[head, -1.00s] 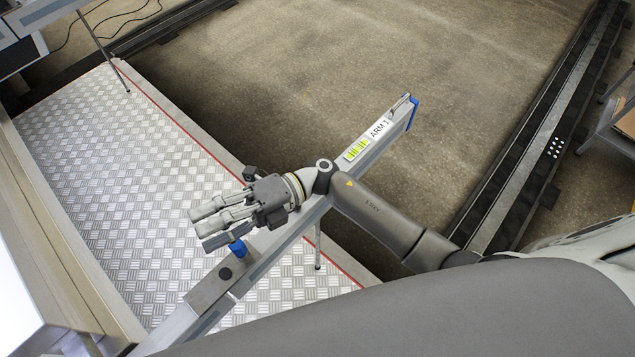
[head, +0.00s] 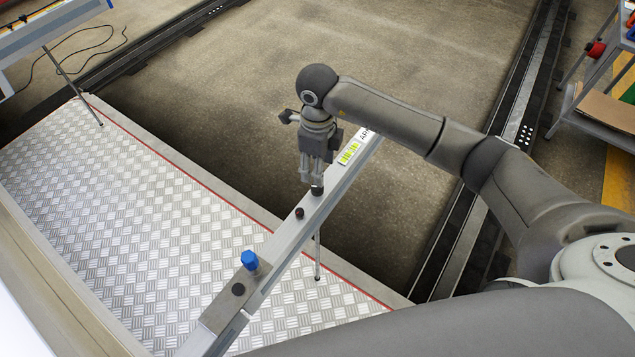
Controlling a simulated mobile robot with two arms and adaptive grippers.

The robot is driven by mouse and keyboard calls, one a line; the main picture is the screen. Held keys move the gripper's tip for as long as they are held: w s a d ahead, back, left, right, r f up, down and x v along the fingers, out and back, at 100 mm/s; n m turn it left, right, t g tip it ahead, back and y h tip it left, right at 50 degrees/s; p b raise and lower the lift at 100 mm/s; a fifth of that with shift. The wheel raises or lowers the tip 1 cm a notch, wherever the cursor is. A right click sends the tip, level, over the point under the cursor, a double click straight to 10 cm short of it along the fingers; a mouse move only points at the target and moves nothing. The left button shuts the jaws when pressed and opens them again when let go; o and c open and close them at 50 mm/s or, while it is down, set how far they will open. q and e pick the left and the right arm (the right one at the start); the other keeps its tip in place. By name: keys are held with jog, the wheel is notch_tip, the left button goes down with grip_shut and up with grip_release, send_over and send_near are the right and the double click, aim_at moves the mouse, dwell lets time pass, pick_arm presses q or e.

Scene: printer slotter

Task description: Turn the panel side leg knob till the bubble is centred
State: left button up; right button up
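A grey beam runs diagonally (head: 283,238) over the checkered plate. Another small dark knob (head: 300,213) stands nearer along the beam. A blue knob (head: 249,261) and a black knob (head: 238,289) are at the near end. A thin leg (head: 317,258) stands under the beam. My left gripper is not in view.
The checkered metal plate (head: 130,200) lies left of the beam, with a red edge line. Dark floor rails (head: 500,150) run at the right. A trolley with a red object (head: 596,49) stands at the far right. Open floor lies behind the beam.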

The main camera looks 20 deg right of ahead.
aim_at(317, 190)
notch_tip(317, 190, down, 8)
jog(key=shift+a+r+p, duration=0.1)
jog(key=shift+p, duration=0.45)
jog(key=shift+c, duration=0.2)
jog(key=c, duration=1)
